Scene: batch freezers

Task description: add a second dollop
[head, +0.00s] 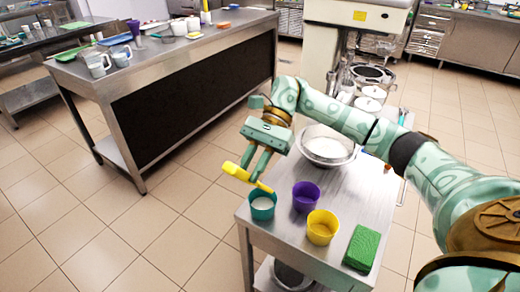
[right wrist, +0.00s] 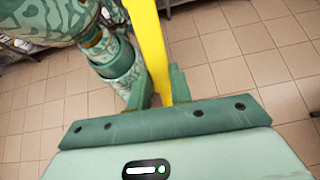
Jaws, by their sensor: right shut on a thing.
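My right gripper (head: 261,166) is shut on a yellow utensil (head: 236,172), held tilted. Its lower right end is just above the teal cup (head: 262,213); I cannot tell whether they touch. In the right wrist view the utensil (right wrist: 148,40) runs up from between the fingers (right wrist: 163,92). The teal cup stands upright near the table's left edge with white stuff inside. A metal bowl (head: 350,163) behind the cups holds a white mass. A purple cup (head: 306,203) and a yellow cup (head: 322,238) stand to the right of the teal cup. My left gripper is out of view.
A green sponge (head: 362,248) lies at the front right of the metal table (head: 285,243). A large machine (head: 335,45) and lidded pots (head: 368,104) stand behind. A long counter (head: 180,62) with cups and trays is at the left, across open tiled floor.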

